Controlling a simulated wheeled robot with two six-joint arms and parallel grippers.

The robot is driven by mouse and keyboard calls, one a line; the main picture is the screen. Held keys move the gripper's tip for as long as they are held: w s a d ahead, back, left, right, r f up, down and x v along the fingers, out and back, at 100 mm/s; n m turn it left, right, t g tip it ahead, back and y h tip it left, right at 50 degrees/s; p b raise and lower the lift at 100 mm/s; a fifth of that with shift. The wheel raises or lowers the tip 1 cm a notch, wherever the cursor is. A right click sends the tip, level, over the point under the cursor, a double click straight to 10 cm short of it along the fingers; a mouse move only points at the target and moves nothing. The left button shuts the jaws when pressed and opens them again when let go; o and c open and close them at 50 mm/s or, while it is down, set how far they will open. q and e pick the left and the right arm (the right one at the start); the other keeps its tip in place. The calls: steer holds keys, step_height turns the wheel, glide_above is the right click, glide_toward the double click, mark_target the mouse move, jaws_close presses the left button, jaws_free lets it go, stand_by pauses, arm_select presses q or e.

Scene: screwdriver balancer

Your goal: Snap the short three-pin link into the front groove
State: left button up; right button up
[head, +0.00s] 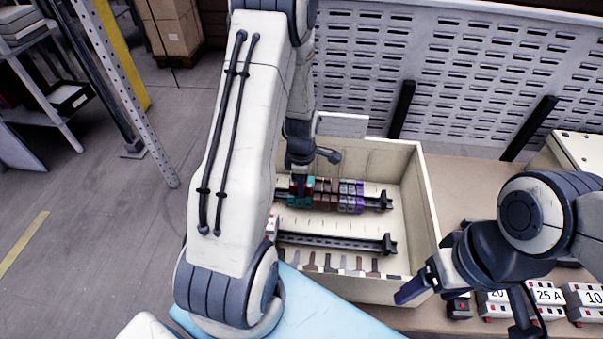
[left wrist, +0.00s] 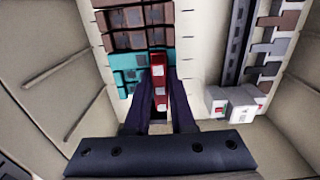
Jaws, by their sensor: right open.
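In the head view my left gripper (head: 299,184) reaches down into the cream box at the left end of the rear row of terminal blocks (head: 325,193). In the left wrist view its two dark fingers (left wrist: 160,98) are closed around a short red link (left wrist: 158,72). The link lies beside the teal blocks (left wrist: 129,70), with brown blocks (left wrist: 138,28) beyond them. The pins are hidden, and I cannot tell whether the link is seated in a groove. My right gripper (head: 460,311) is open and empty, outside the box near its front right corner.
The cream box (head: 427,195) has high walls around the work. White labelled breakers (head: 546,296) stand on the bench at right.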

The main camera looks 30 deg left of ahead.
arm_select(q)
step_height(320, 180, up, 10)
steer(key=shift+s+r, duration=0.15)
steer(key=shift+r, duration=0.05)
stand_by(0.3)
step_height(320, 180, up, 12)
steer(key=p, duration=1.1)
